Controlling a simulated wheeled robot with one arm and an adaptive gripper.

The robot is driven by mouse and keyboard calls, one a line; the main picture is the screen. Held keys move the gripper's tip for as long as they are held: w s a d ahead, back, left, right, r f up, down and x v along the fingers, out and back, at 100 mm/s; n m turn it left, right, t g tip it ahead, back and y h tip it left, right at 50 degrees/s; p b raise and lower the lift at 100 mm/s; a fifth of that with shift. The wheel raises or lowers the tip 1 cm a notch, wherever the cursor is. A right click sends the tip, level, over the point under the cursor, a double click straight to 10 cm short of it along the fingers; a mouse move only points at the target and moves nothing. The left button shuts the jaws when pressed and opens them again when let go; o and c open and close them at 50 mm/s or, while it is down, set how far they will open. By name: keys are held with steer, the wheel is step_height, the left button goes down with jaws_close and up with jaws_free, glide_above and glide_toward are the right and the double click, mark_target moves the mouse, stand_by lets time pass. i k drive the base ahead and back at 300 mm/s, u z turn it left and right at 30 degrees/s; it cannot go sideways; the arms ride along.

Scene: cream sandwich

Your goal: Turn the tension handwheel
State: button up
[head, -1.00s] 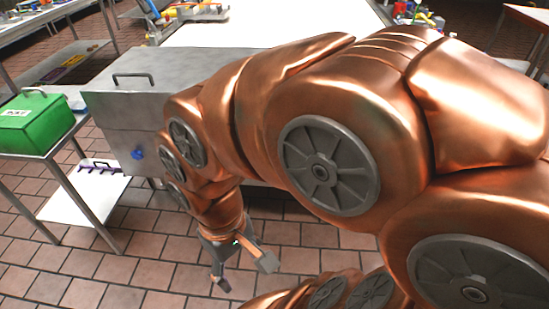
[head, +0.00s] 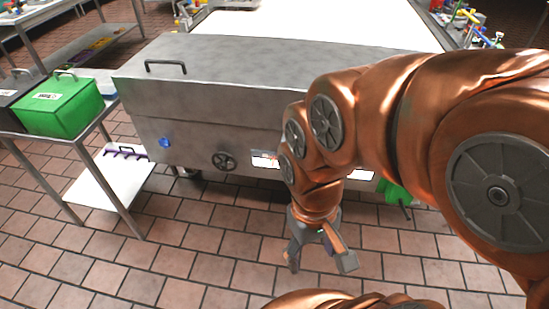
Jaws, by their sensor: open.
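A dark spoked handwheel (head: 224,161) is on the front face of the grey metal machine (head: 190,100), low and left of my arm. No label naming it as the tension wheel can be read. My gripper (head: 321,265) hangs pointing down in front of the machine, lower than the handwheel and to its right in the picture. Its two fingers are apart with nothing between them. It is clear of the handwheel.
A blue knob (head: 165,143) is left of the handwheel. A green part with a dark handle (head: 393,193) shows partly behind my arm. A green box (head: 58,105) stands on a side table at left. Tiled floor (head: 190,255) in front of the machine is open.

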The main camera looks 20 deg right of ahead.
mark_target(222, 166)
steer(key=u, duration=0.1)
steer(key=i, duration=0.45)
steer(key=u, duration=1.7)
